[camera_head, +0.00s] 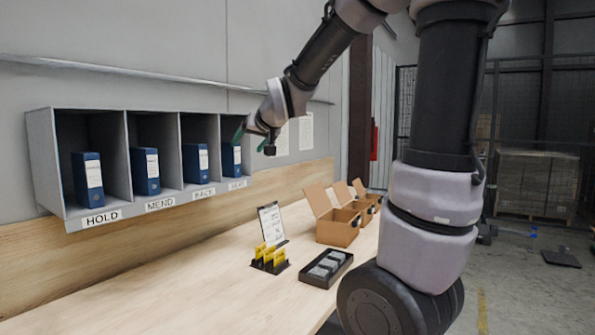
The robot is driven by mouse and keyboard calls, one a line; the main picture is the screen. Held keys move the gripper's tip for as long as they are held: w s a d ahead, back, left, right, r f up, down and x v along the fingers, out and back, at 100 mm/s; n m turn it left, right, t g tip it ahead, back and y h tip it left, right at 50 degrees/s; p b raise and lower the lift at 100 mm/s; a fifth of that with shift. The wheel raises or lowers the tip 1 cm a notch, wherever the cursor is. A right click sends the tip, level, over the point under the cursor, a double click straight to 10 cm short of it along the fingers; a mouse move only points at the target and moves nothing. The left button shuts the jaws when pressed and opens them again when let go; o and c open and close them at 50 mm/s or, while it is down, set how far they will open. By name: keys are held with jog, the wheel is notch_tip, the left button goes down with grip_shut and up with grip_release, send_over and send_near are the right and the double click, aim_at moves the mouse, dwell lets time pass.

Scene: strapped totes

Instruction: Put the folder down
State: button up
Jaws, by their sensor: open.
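A grey rack (48,165) on the wall has several compartments, each with a blue folder standing upright. One folder (88,180) is in the compartment labelled HOLD, and another (145,171) is in the one labelled MEND. A third folder (196,163) stands in the compartment to the right. The rightmost folder (231,160) stands in the end compartment, whose label is too small to read surely. My gripper (251,139) is open and empty, at the right end of the rack near the top of that folder. I cannot tell whether they touch.
A wooden worktop (160,285) runs below the rack, with clear room at its left. On it are a clipboard (270,222), a holder with yellow cards (270,258), a black tray (325,269) and several open brown boxes (337,229). My arm hides part of the right side.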

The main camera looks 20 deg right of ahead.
jog(key=s+d+f+m+g, duration=0.1)
jog(key=s+f+g, duration=0.1)
jog(key=s, duration=1)
jog(key=s+d+f+m+g, duration=0.1)
jog(key=s+d+f+g, duration=0.1)
jog(key=s, duration=1.1)
jog(key=shift+s+d+m+g, duration=0.3)
jog(key=shift+m+g, duration=0.1)
jog(key=shift+g, duration=0.2)
